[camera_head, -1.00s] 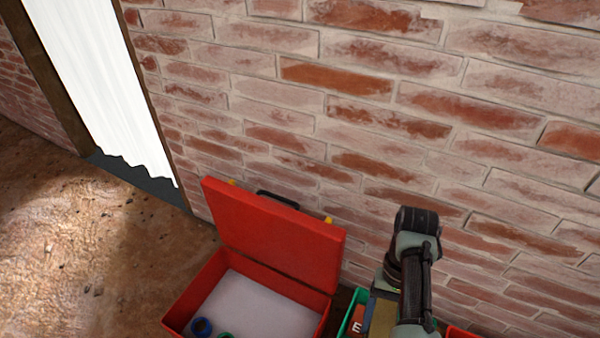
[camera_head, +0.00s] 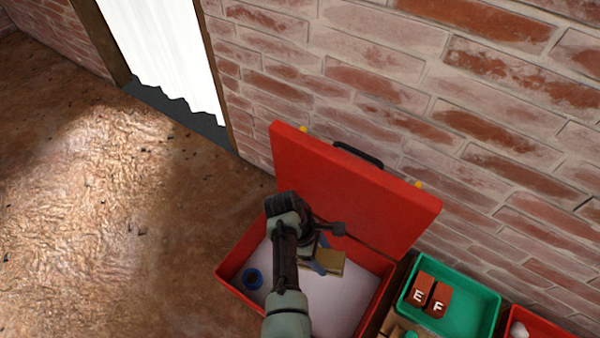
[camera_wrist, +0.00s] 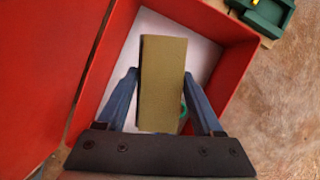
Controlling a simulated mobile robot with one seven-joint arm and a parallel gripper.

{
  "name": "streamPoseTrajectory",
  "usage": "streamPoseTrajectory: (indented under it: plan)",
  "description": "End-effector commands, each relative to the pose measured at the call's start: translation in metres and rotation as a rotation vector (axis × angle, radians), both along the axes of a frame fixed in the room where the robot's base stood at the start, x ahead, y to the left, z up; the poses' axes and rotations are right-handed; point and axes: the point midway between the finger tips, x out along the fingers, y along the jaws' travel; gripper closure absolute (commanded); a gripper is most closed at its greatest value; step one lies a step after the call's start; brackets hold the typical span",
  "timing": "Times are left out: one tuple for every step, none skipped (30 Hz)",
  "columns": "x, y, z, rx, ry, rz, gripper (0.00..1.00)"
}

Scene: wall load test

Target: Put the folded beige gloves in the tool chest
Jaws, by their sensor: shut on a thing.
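The folded beige gloves (camera_wrist: 162,85) are a flat beige block between the two blue fingers of my gripper (camera_wrist: 162,95) in the wrist view. My gripper is shut on them. In the head view the gloves (camera_head: 326,262) show beside my gripper (camera_head: 318,264), over the inside of the tool chest. The red tool chest (camera_head: 232,284) stands open with its lid raised toward the wall. Its pale floor shows below the gloves in the wrist view, within the red wall (camera_wrist: 232,75). I cannot tell whether the gloves touch the floor.
A blue ring (camera_head: 253,279) lies in the chest at left. A green ring (camera_wrist: 183,108) partly shows behind the gloves. Right of the chest is a green bin (camera_head: 470,300) with red blocks marked E and F, then a red bin (camera_head: 545,325). The brick wall stands behind.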

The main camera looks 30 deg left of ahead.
Motion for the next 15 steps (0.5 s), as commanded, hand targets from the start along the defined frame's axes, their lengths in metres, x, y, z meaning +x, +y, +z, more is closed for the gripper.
streamPoseTrajectory:
  plan:
    - [-0.007, 0.003, -0.019, 0.003, 0.003, 0.100, 0.90]
    - [-0.008, 0.004, -0.025, 0.002, 0.002, 0.162, 0.90]
    - [-0.011, 0.006, -0.033, 0.003, 0.002, 0.240, 0.90]
    - [-0.012, 0.007, -0.039, 0.002, 0.001, 0.298, 0.90]
    - [-0.014, 0.007, -0.045, 0.003, 0.002, 0.353, 0.90]
    - [-0.016, 0.007, -0.052, 0.003, 0.001, 0.425, 0.90]
    - [-0.018, 0.007, -0.057, 0.002, 0.001, 0.477, 0.90]
    - [-0.019, 0.006, -0.063, 0.002, 0.000, 0.528, 0.90]
    - [-0.021, 0.005, -0.070, 0.002, 0.000, 0.593, 0.90]
    - [-0.022, 0.005, -0.075, 0.002, 0.001, 0.641, 0.90]
    - [-0.024, 0.004, -0.080, 0.002, 0.000, 0.687, 0.90]
    - [-0.025, 0.002, -0.086, 0.002, 0.000, 0.746, 0.90]
    - [-0.026, 0.000, -0.091, 0.001, -0.001, 0.789, 0.90]
    - [-0.028, -0.001, -0.095, 0.001, -0.001, 0.831, 0.90]
    - [-0.029, -0.004, -0.100, 0.001, 0.000, 0.884, 0.90]
